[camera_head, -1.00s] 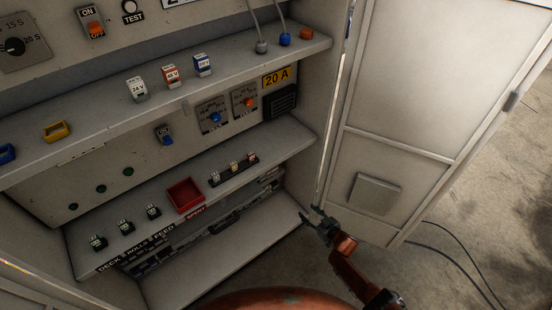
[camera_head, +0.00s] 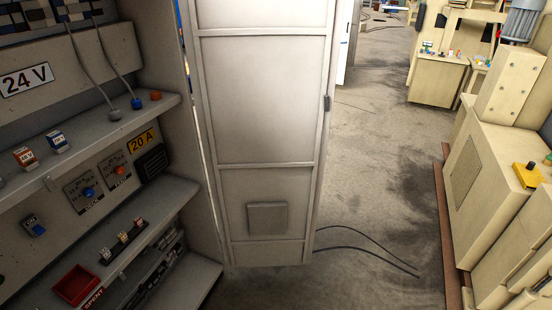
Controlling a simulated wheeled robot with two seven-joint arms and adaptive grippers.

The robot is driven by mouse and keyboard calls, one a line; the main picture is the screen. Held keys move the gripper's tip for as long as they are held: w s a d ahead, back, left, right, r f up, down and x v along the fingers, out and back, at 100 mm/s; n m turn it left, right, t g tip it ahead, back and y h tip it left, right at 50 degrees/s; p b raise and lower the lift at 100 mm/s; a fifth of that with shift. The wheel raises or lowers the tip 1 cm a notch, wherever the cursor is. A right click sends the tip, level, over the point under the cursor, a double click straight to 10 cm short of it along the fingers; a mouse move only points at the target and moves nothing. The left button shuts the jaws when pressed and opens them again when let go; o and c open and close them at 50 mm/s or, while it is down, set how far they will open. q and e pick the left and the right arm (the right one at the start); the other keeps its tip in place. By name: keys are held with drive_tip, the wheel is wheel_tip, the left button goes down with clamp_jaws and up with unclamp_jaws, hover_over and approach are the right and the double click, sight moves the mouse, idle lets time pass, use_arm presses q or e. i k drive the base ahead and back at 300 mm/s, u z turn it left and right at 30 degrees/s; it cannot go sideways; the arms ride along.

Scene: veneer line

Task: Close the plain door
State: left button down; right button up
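The plain door (camera_head: 264,120) is a pale grey metal panel with raised ribs and a small square plate low down. It stands open at the right side of the cabinet (camera_head: 176,130), its inner face toward me. A small dark fitting sits on its right edge. The cabinet's shelves with switches and labels are exposed on the left. Neither of my grippers is in view.
A red tray (camera_head: 76,285) sits on the lower cabinet shelf. Black cables (camera_head: 365,241) lie on the floor right of the door. Cream machinery (camera_head: 500,190) stands along the right side. The concrete floor (camera_head: 375,150) between door and machinery is mostly clear.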

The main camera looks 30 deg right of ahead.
sight(261, 71)
drive_tip(key=z, duration=0.05)
drive_tip(key=k, duration=1.2)
drive_tip(key=z, duration=1.75)
drive_tip(key=i, duration=6.35)
drive_tip(key=u, duration=3.9)
